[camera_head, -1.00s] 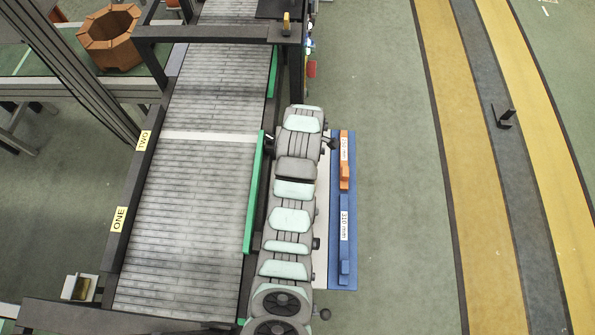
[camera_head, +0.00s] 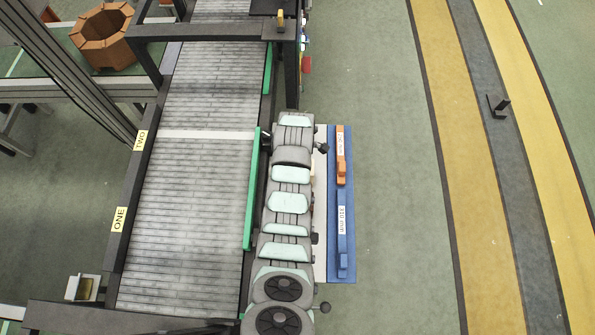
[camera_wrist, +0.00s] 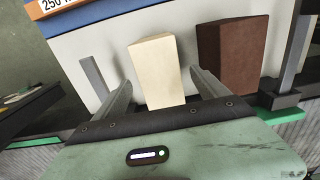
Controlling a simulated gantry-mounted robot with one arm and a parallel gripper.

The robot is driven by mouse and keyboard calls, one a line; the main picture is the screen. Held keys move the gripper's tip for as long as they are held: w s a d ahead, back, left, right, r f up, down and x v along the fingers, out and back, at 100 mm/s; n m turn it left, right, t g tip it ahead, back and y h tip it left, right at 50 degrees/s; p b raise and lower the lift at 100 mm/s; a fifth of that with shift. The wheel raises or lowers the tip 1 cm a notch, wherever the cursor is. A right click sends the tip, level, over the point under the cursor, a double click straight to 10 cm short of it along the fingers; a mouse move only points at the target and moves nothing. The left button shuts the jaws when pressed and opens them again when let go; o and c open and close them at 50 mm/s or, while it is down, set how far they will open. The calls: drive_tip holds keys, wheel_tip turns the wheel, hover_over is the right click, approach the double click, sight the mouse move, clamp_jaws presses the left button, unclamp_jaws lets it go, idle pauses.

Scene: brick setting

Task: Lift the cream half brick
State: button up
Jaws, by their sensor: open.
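The cream half brick (camera_wrist: 157,72) stands on a white surface in the wrist view, a pale block with its near end toward me. My gripper (camera_wrist: 155,82) is open, with one finger on each side of the brick and a visible gap at both sides. The brick looks free of the fingers. How far the fingertips reach down beside it I cannot tell. In the head view my arm covers the gripper, and I cannot make out the brick.
A dark brown brick (camera_wrist: 232,50) stands close to the right of the right finger. A grey post (camera_wrist: 291,60) rises further right. In the head view a blue strip (camera_head: 342,265) with labels and an orange piece (camera_head: 341,165) lies right of my arm; a slatted conveyor (camera_head: 190,200) lies left.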

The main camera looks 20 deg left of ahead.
drive_tip(key=shift+f+p, duration=0.3)
drive_tip(key=shift+f, duration=1.35)
drive_tip(key=shift+c, duration=0.4)
clamp_jaws()
